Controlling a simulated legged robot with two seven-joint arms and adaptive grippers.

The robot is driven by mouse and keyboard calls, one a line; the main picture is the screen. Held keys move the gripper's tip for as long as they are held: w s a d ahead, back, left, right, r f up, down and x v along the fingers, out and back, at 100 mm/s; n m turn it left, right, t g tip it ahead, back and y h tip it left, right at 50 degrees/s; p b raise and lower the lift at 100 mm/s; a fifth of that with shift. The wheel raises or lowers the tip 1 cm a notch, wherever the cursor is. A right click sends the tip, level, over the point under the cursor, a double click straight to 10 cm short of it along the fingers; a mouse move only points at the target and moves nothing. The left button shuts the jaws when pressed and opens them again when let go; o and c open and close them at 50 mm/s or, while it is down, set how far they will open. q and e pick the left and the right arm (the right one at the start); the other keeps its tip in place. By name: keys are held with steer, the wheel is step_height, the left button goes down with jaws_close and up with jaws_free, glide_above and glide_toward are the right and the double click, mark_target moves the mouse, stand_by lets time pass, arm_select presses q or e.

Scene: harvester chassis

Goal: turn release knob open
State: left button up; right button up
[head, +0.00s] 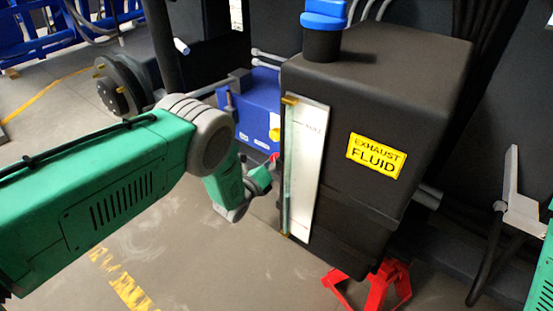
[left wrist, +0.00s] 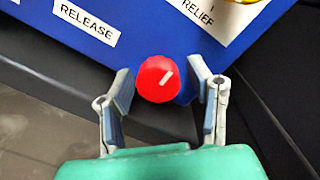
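My left gripper (left wrist: 161,73) is open, with one finger on each side of the knob and a visible gap on both sides. In the head view the blue box (head: 262,112) is partly hidden by the black tank, and my left fingers cannot be made out clearly. My right gripper is not clearly seen.
The black exhaust fluid tank (head: 418,110), with a blue cap (head: 324,14), stands close to the right of my left forearm. A RELIEF label (left wrist: 205,15) and a yellow part (left wrist: 238,2) are on the panel. A red stand (head: 375,287) is below the tank.

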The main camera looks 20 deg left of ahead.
arm_select(q)
steer(key=c, duration=0.8)
steer(key=shift+a, duration=0.1)
